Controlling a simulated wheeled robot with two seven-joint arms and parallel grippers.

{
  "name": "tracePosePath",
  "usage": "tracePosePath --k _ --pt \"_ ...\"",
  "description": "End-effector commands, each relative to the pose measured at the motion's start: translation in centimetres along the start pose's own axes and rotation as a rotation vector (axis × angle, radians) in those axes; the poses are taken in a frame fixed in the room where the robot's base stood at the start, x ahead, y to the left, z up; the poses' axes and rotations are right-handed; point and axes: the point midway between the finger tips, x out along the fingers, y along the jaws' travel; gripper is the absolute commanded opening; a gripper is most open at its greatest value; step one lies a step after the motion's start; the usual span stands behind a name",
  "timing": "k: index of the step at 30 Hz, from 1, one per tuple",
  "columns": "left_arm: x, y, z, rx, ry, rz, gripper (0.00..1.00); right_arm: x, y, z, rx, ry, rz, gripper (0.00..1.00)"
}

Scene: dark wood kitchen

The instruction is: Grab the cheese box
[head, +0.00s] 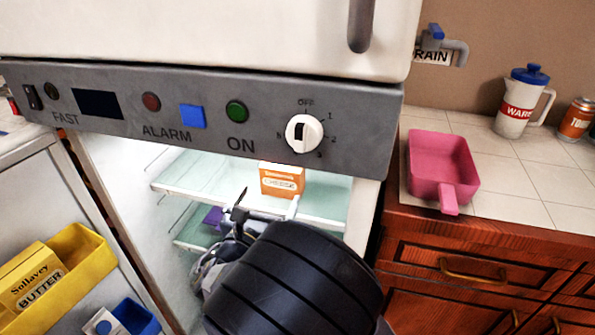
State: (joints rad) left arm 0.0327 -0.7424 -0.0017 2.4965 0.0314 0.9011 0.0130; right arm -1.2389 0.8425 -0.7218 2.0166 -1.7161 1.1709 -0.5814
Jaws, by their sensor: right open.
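The cheese box (282,181) is a small orange carton with a pale label, standing upright on the upper glass shelf (190,178) inside the open fridge. My right gripper (266,203) is at the fridge opening, just in front of and below the box in the picture. Its fingers are apart, one dark finger to the left of the box and one lighter finger near its lower right. The box is not held. My dark arm link hides much of the gripper and the lower shelf. My left gripper is not in view.
The fridge's control panel (220,112) overhangs the opening. The open door at left holds a yellow bin (85,262) with a butter box (32,278) and a blue bin (138,317). A counter at right carries a pink pan (440,165), a jug (520,105) and a can (577,120).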

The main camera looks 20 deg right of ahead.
Motion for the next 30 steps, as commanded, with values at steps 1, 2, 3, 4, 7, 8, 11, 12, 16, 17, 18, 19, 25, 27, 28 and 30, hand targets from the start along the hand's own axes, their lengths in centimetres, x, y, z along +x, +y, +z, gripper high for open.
tracePosePath --k 1,2,3,4,7,8,11,12,16,17,18,19,25,27,28,30 --pt "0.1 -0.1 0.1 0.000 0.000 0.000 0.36 0.2 0.2 -0.1 -0.005 -0.006 0.004 1.00" --pt "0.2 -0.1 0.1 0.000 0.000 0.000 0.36 0.5 0.2 -0.1 -0.006 -0.008 0.005 1.00" --pt "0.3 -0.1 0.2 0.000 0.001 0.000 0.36 1.1 0.2 -0.1 -0.007 -0.007 0.004 1.00" --pt "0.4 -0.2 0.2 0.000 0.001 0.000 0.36 1.6 0.1 -0.1 -0.007 -0.008 0.002 1.00" --pt "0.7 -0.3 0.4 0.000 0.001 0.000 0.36 3.5 0.1 -0.2 -0.005 -0.007 0.000 1.00" --pt "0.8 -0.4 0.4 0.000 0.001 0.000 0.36 4.1 0.1 -0.2 -0.006 -0.007 0.001 1.00" --pt "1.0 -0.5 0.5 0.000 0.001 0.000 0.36 5.5 0.1 -0.2 -0.005 -0.006 0.002 1.00" --pt "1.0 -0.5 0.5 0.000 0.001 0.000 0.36 6.0 0.1 -0.1 -0.005 -0.006 0.002 1.00" --pt "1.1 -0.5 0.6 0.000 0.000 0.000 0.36 6.8 0.1 -0.1 -0.005 -0.005 0.003 1.00" --pt "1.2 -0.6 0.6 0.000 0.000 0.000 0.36 7.0 0.1 -0.2 -0.005 -0.005 0.003 1.00" --pt "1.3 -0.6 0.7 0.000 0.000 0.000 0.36 7.4 0.0 -0.3 -0.005 -0.005 0.003 1.00" --pt "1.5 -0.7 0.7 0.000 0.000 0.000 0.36 7.7 0.0 -0.5 -0.006 -0.006 0.002 1.00" --pt "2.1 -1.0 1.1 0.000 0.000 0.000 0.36 10.8 -0.2 -0.9 -0.005 -0.006 0.001 1.00" --pt "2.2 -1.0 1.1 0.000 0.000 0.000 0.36 11.5 -0.2 -0.9 -0.005 -0.005 0.001 1.00" --pt "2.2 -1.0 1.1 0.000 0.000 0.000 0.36 11.7 -0.2 -0.8 -0.005 -0.006 0.002 1.00" --pt "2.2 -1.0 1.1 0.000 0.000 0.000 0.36 11.9 -0.2 -0.8 -0.005 -0.006 0.003 1.00"
